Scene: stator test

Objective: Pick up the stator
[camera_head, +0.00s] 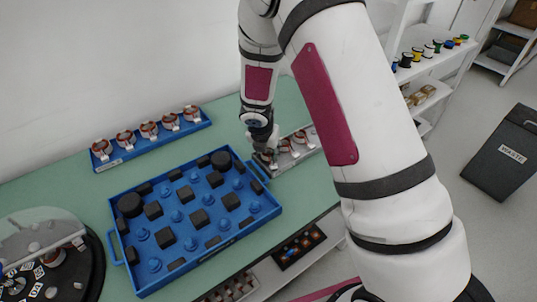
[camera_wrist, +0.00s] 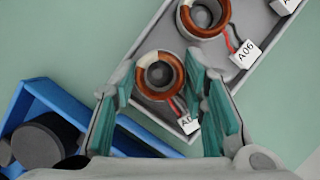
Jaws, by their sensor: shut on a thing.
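The stator (camera_wrist: 148,92) is a copper-and-white ring with a grey core, a red lead and a white tag that is partly hidden. It is at the near end of a grey tray (camera_wrist: 118,70), which also shows in the head view (camera_head: 285,166). My gripper (camera_wrist: 160,68) has its teal finger pads on either side of this stator and is shut on it. In the head view my gripper (camera_head: 264,156) is low over the tray's left end and hides the stator there. I cannot tell whether the stator is off the tray floor.
Another stator (camera_wrist: 203,17), tagged A06, sits just beyond in the same tray. A blue crate (camera_head: 272,218) with black blocks and blue pegs stands close by, its handle near the tray. A blue rack (camera_head: 155,152) of stators is at the back. A round black fixture (camera_head: 88,265) is at left.

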